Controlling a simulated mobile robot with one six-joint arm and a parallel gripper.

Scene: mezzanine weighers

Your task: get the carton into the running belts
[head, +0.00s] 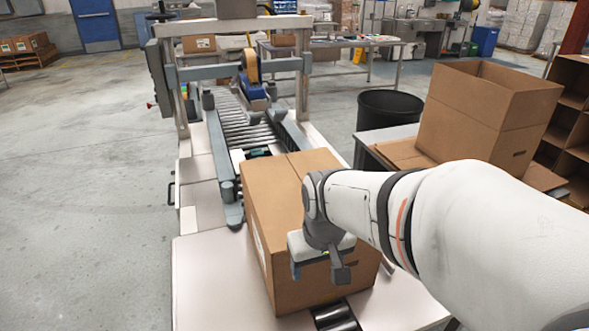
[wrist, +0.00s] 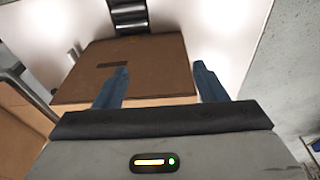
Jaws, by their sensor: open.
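The brown carton (head: 276,200) sits closed on the pale infeed table (head: 215,275) of the belt machine, its far end close to the side belts (head: 225,180). My gripper (head: 318,266) is at the carton's near end, in front of its face in the head view. In the wrist view the two blue fingers (wrist: 160,84) are spread apart with nothing between them gripped. The carton also shows there (wrist: 150,60), with a dark hand slot in its face. I cannot tell whether the fingers touch it.
A roller bed (head: 240,125) runs between the belts under the machine's frame (head: 235,70). To the right stand an open empty carton (head: 485,110) on a side table, a black bin (head: 390,110) and shelving (head: 572,115). The floor at left is clear.

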